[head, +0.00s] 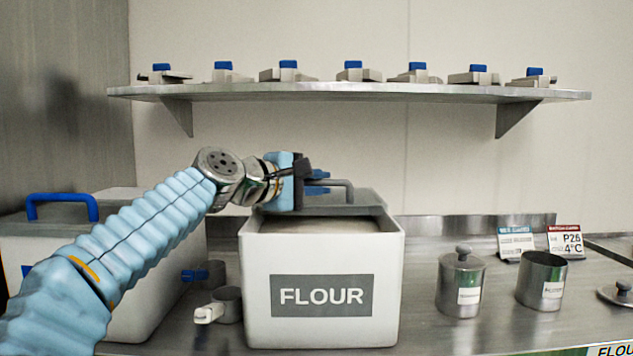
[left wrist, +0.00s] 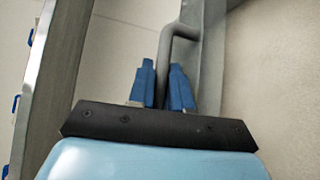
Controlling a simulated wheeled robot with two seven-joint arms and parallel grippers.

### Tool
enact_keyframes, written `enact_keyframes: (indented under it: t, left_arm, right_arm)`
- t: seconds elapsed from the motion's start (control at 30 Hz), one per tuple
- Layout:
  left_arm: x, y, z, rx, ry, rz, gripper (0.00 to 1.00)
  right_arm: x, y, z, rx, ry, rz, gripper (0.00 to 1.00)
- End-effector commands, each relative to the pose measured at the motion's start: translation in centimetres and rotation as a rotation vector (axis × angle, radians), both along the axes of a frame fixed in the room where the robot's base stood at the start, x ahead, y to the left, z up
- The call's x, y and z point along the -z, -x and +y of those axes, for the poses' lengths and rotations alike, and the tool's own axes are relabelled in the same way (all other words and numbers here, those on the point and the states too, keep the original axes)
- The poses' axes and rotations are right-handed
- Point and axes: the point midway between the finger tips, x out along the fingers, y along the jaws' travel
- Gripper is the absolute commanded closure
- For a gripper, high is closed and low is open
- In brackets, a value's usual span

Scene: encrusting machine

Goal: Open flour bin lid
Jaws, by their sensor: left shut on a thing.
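The white flour bin (head: 377,280) stands on the steel counter, with a dark "FLOUR" label on its front. Its grey lid (head: 370,201) is tilted up at the back of the bin, and the top is open at the front, with pale contents showing inside. A grey bar handle (head: 347,184) stands out from the lid. My left gripper (head: 318,183) is shut on this handle. In the left wrist view the blue fingers (left wrist: 167,86) clasp the handle bar (left wrist: 164,62), beside the grey lid (left wrist: 213,50). My right gripper is not in view.
A second white bin (head: 150,290) with a blue-handled lid stands at left, partly behind my arm. Scoops (head: 228,302) lie between the bins. Steel canisters (head: 460,285) and small signs (head: 515,243) stand at right. A shelf (head: 350,93) holding several blue-topped items runs above.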

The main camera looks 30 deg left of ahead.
Motion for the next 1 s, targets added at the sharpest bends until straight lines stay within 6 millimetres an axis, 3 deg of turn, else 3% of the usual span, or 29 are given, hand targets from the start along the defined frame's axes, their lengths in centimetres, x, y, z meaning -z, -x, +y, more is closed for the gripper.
enact_keyframes:
  t: [0.1,0.13,0.17,0.53,0.67,1.0]
  left_arm:
    - [0.1,0.0,0.0,-0.001,0.000,0.001,1.00]
    - [0.1,0.0,0.0,-0.001,0.000,0.001,0.80]
    - [0.1,0.0,0.0,-0.001,0.000,0.001,0.76]
    - [0.0,0.7,0.2,-0.002,0.000,-0.001,0.76]
    - [-0.2,2.8,0.7,-0.003,-0.001,-0.003,0.76]
    - [-1.4,10.6,2.6,-0.002,-0.001,-0.002,0.76]
  right_arm:
    - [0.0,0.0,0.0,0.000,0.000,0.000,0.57]
    - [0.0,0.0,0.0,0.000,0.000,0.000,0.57]
    - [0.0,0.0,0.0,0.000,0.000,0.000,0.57]
    - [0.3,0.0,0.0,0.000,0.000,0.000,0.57]
    - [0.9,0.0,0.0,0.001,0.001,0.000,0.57]
    - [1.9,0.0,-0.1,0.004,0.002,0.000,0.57]
